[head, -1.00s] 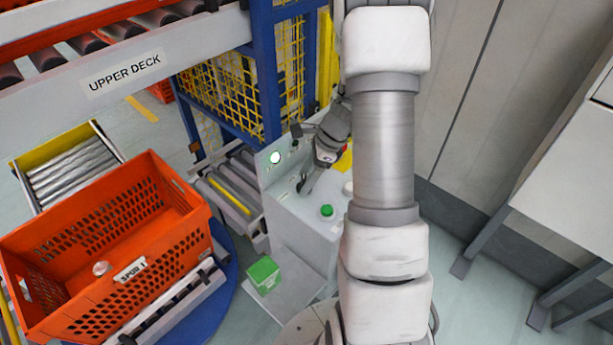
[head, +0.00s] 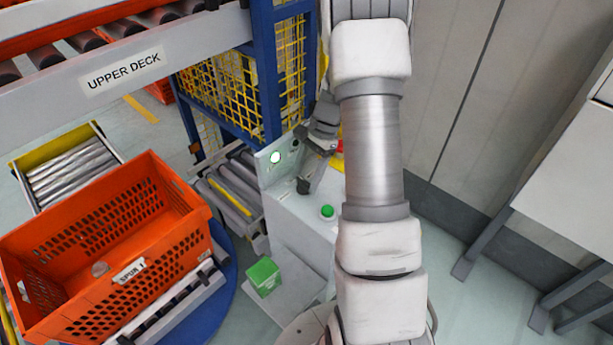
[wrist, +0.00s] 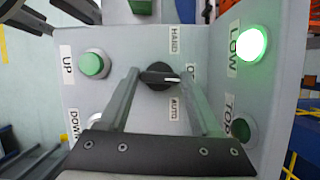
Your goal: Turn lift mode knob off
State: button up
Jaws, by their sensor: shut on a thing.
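The control box (head: 300,222) stands beside the conveyor in the head view. In the wrist view the black lift mode knob (wrist: 153,82) sits on its grey panel among the labels HAND, O and AUTO. Its white mark lies roughly level and points right, toward the O label (wrist: 190,69). My gripper (wrist: 160,76) has one finger on each side of the knob and is shut on it.
The panel also has a green UP button (wrist: 93,64), a partly hidden DOWN button, a lit LOW lamp (wrist: 249,43) and an unlit TOP lamp (wrist: 239,130). An orange tote (head: 190,228) stands left of the box. A blue post and yellow mesh (head: 215,90) rise behind.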

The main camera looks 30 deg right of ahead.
jog(key=shift+n, duration=0.6)
jog(key=o, duration=1.4)
jog(key=shift+r, duration=0.1)
jog(key=v, duration=1.1)
jog(key=b+v, duration=0.1)
jog(key=v, duration=0.5)
jog(key=shift+w+r, duration=0.15)
jog(key=shift+w, duration=0.2)
jog(key=shift+a, duration=0.1)
